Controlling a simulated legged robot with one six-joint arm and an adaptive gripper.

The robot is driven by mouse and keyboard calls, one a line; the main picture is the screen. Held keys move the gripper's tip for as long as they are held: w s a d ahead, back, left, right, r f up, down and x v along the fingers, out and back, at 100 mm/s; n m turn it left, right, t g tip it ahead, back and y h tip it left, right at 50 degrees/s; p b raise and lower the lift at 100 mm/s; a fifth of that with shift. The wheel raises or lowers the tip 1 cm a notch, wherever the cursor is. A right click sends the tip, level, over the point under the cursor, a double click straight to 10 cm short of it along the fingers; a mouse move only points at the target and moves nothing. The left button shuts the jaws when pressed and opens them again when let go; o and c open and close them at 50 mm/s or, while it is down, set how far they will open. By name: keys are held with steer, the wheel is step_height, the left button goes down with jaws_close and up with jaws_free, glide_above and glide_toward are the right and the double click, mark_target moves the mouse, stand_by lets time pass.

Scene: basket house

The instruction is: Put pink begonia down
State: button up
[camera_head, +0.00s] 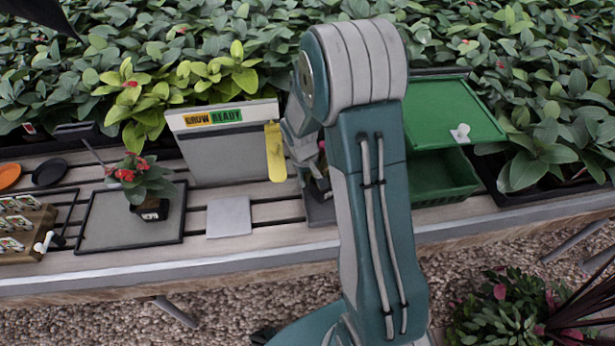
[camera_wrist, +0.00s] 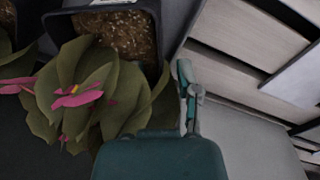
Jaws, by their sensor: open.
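The pink begonia (camera_wrist: 85,95) has green leaves and pink flowers. It fills the left of the wrist view, with its dark soil-filled pot (camera_wrist: 156,8) at the top. In the head view only a sliver of pink and dark pot (camera_head: 322,184) shows behind my arm, low over the slatted bench. My gripper (camera_wrist: 187,95) is open close beside the plant, with a finger just right of the leaves. In the head view my gripper (camera_head: 312,165) is mostly hidden by the arm. Contact between finger and pot cannot be told.
A red-flowered potted plant (camera_head: 140,182) stands on a dark-rimmed grey tray (camera_head: 105,228) at left. A bare grey tile (camera_head: 229,216) lies beside it. A "GROW READY" board (camera_head: 225,155) stands behind. A green lidded bin (camera_head: 440,182) is right of my arm.

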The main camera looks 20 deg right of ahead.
steer(key=shift+d+r, duration=0.1)
steer(key=shift+r, duration=0.05)
step_height(320, 180, up, 12)
steer(key=a, duration=0.1)
steer(key=shift+a, duration=0.4)
steer(key=shift+s, duration=0.1)
